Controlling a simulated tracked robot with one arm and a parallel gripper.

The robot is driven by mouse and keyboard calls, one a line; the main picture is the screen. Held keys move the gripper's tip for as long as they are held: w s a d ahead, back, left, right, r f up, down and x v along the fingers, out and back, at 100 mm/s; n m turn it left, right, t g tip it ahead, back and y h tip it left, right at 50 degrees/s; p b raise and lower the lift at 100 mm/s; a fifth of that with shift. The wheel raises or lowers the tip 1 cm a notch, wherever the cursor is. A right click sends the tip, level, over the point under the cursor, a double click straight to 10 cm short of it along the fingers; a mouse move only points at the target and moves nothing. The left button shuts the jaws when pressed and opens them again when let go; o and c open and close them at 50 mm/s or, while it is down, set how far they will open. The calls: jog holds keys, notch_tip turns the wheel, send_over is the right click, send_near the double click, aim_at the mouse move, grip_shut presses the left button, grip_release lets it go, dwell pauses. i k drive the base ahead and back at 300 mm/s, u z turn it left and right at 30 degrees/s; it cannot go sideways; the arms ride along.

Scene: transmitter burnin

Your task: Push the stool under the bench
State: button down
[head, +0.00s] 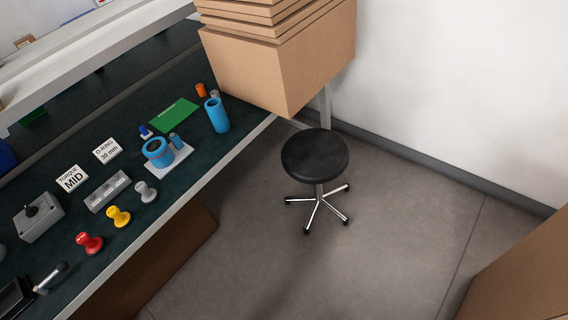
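The stool (315,157) has a round black seat and a chrome base with several splayed legs and dark casters. It stands upright on the grey floor, to the right of the bench's front edge and near the bench's far end. The bench (120,215) has a dark green top with a pale front edge and runs from the lower left to the upper middle. The stool's seat appears clear of the bench edge. My gripper is not in this view.
Cardboard boxes (285,65) are stacked at the bench's far end. A brown box (165,262) stands beneath the bench's near part. Another cardboard box (525,275) is at lower right. The wall (450,90) is behind the stool. Floor in front is clear.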

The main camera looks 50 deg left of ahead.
aim_at(315, 156)
jog(key=u, duration=1.25)
jog(key=i, duration=1)
jog(key=z, duration=0.05)
